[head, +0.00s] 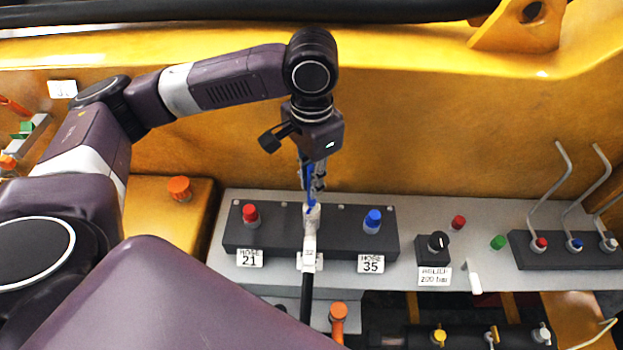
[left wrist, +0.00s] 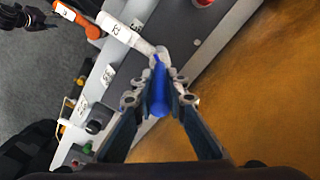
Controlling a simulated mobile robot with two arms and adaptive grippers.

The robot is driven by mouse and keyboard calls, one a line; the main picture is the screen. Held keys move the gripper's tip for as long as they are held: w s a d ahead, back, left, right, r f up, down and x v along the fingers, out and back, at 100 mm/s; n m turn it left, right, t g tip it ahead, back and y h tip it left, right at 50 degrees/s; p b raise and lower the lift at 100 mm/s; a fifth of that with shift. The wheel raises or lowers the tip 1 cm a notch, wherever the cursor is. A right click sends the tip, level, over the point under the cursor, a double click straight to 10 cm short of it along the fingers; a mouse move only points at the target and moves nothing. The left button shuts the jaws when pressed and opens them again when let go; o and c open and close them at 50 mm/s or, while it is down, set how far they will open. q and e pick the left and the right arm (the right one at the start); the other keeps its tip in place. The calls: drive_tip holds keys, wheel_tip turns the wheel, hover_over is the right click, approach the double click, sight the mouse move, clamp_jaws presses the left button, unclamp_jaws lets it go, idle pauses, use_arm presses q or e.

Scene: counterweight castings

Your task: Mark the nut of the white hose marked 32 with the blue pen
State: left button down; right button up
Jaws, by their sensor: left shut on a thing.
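My left gripper (head: 313,183) is shut on the blue pen (head: 309,186) and points down at the middle port of the black block. The pen's lower end is at the pale nut (head: 312,211) of the white hose (head: 310,238); I cannot tell whether it touches. In the left wrist view, the pen (left wrist: 158,92) lies between the fingertips (left wrist: 158,88), with its far end at the nut (left wrist: 160,57). The white hose (left wrist: 126,36) carries a tag that seems to read 32. A dark shape, possibly my right gripper (left wrist: 30,17), shows small at the top left.
The black block (head: 340,236) also has a red cap (head: 250,215) above label 21 and a blue cap (head: 373,221) above label 35. A black knob (head: 437,243) and a lever block (head: 545,250) stand right. A yellow wall (head: 420,130) rises behind.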

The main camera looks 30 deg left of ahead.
sight(312, 167)
use_arm(q)
drive_tip(key=shift+s+f+p, duration=0.1)
drive_tip(key=shift+f+p, duration=0.05)
drive_tip(key=shift+p, duration=0.15)
idle(1.1)
wheel_tip(312, 167, up, 5)
drive_tip(key=p, duration=0.6)
drive_tip(key=shift+p, duration=0.3)
drive_tip(key=shift+r+p, duration=0.8)
drive_tip(key=shift+r, duration=0.35)
